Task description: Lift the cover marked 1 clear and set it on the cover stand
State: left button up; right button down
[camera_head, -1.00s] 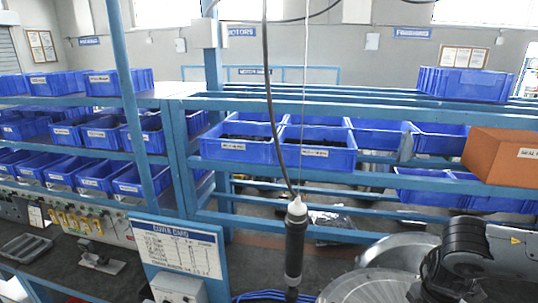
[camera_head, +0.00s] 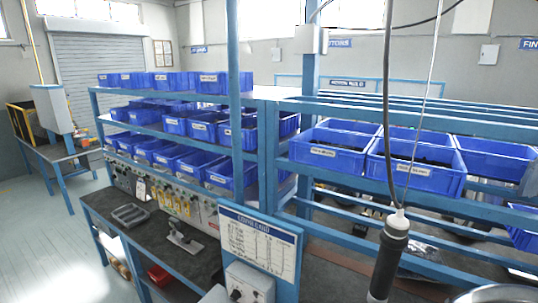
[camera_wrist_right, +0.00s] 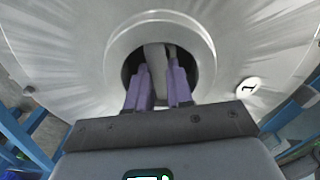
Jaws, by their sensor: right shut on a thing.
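A round, shiny metal cover (camera_wrist_right: 75,50) fills most of the right wrist view. A round white tag (camera_wrist_right: 248,86) on its face carries a dark mark that looks like a 1. A grey bar-like grip (camera_wrist_right: 153,52) sits in the dark central recess. My right gripper (camera_wrist_right: 160,72) has its purple fingers in that recess, shut on the grip. Whether the cover is raised off its seat cannot be told. In the head view only a metal rim (camera_head: 497,295) shows at the bottom right. My left gripper is not in view. I cannot identify the cover stand.
A dark hand tool (camera_head: 388,262) hangs from a cable at the right. A cover card board (camera_head: 258,243) stands at lower centre. Blue racks hold several blue bins (camera_head: 328,152). A dark bench (camera_head: 150,232) is at lower left, with open floor (camera_head: 50,235) beyond.

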jog(key=shift+r, duration=0.15)
dwell(0.3)
jog(key=shift+r, duration=0.3)
dwell(0.7)
dwell(1.0)
jog(key=shift+r, duration=0.3)
jog(key=shift+r, duration=0.1)
dwell(0.8)
jog(key=shift+t, duration=0.5)
jog(key=shift+t+b, duration=0.3)
dwell(0.5)
jog(key=shift+r+p, duration=0.35)
jog(key=shift+r, duration=0.2)
dwell(0.3)
